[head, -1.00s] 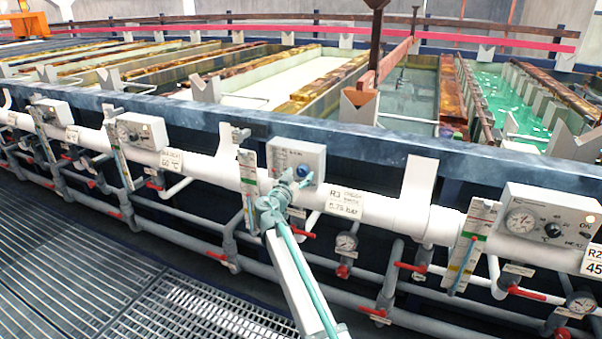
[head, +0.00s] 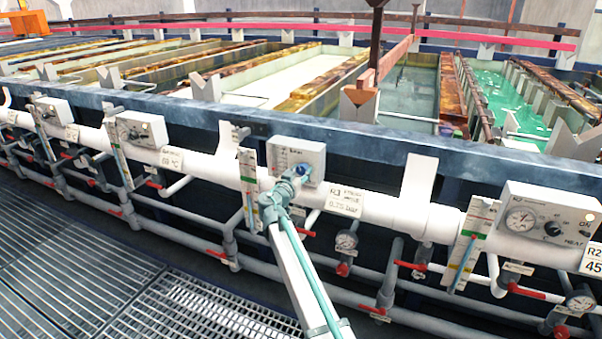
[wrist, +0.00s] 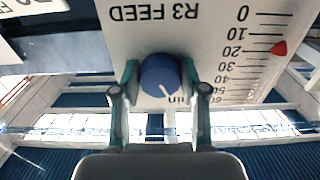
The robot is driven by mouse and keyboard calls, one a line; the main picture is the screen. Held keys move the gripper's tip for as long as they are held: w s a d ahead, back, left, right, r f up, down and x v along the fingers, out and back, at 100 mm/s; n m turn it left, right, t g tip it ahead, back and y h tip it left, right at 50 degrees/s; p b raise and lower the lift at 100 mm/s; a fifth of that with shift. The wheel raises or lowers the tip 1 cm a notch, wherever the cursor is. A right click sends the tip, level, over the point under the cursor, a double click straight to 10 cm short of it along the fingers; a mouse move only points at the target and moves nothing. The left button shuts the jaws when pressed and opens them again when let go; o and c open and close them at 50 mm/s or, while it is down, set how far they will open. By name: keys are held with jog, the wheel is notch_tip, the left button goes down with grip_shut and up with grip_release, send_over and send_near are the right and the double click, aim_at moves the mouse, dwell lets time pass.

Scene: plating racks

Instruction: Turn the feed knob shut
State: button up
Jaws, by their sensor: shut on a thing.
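The blue feed knob (wrist: 160,77) sits on a white panel (wrist: 200,40) marked "R3 FEED" in the wrist view, where the picture is upside down. A white line on the knob points down and slightly right in that view. My gripper (wrist: 160,82) has one finger on each side of the knob and is shut on it. A printed scale on the panel runs from 0 upward, with a red pointer (wrist: 279,48) near 20. In the head view the knob (head: 302,170) is partly hidden by my gripper (head: 291,180) at the control box (head: 312,155).
A white pipe (head: 390,212) runs behind and below the box. A flow gauge strip (head: 248,180) stands left of it. Red-handled valves (head: 411,266) and a round gauge (head: 346,241) are below. Tanks lie behind the blue beam (head: 350,142). Floor grating (head: 80,270) is clear.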

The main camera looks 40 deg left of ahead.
jog(key=shift+f+b, duration=0.1)
jog(key=shift+b, duration=0.2)
jog(key=shift+f+n+b, duration=0.1)
jog(key=shift+n+b, duration=0.8)
jog(key=shift+n, duration=0.2)
jog(key=shift+n+b, duration=0.65)
jog(key=shift+n, duration=0.25)
jog(key=n+b, duration=0.1)
jog(key=n, duration=0.1)
jog(key=shift+n, duration=0.4)
jog(key=n, duration=0.3)
jog(key=shift+d+r+n, duration=0.1)
jog(key=shift+r+n, duration=0.1)
jog(key=shift+n, duration=0.1)
jog(key=n+p, duration=0.1)
jog(key=n, duration=0.5)
jog(key=shift+r, duration=0.2)
jog(key=n+p, duration=0.2)
jog(key=n, duration=0.3)
jog(key=shift+f+n, duration=0.1)
jog(key=shift+n, duration=0.2)
